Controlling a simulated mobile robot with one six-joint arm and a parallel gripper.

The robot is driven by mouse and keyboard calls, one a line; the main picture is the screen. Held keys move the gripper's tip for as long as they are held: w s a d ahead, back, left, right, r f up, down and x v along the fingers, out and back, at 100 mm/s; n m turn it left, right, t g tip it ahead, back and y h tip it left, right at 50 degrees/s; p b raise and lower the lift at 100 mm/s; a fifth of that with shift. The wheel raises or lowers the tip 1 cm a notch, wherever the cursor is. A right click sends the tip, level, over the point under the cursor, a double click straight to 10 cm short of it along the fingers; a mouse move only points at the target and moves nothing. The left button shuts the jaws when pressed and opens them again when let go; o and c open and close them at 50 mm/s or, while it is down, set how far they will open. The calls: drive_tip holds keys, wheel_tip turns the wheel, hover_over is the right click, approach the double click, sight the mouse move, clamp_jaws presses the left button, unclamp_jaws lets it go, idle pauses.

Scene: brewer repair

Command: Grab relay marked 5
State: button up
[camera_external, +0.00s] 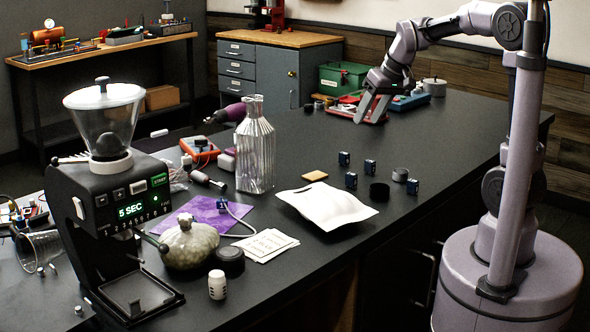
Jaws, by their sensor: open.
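Several small dark blue relays stand on the black bench right of centre: one at the back left (344,158), one beside it (370,166), one in front (351,180) and one to the right (413,186). Their markings are too small to read, so I cannot tell which is marked 5. A similar blue block (221,204) sits at the purple cloth. My gripper (370,118) is open and points down over the far part of the bench, behind the relays and apart from them. It appears empty.
A white pouch (326,206), a glass bottle (254,145) and a tan pad (315,176) lie left of the relays. A green toolbox (343,78) and red tray (345,108) are near my gripper. A coffee grinder (110,200) stands front left.

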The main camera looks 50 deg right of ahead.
drive_tip(key=w+d+r+p, duration=0.1)
drive_tip(key=w+d+p, duration=0.2)
drive_tip(key=w+d, duration=0.4)
drive_tip(key=n+h+p, duration=0.1)
drive_tip(key=n+p, duration=0.1)
drive_tip(key=p, duration=0.2)
approach(346, 153)
drive_tip(key=shift+g, duration=0.5)
drive_tip(key=b+x, duration=0.1)
drive_tip(key=x, duration=0.1)
drive_tip(key=b+x, duration=0.2)
drive_tip(key=shift+w+d+f, duration=0.1)
drive_tip(key=shift+w+d, duration=0.05)
drive_tip(key=shift+w, duration=0.3)
drive_tip(key=b+x, duration=0.1)
drive_tip(key=x, duration=0.5)
drive_tip(key=shift+a+b, duration=0.25)
drive_tip(key=shift+b, duration=0.1)
clamp_jaws()
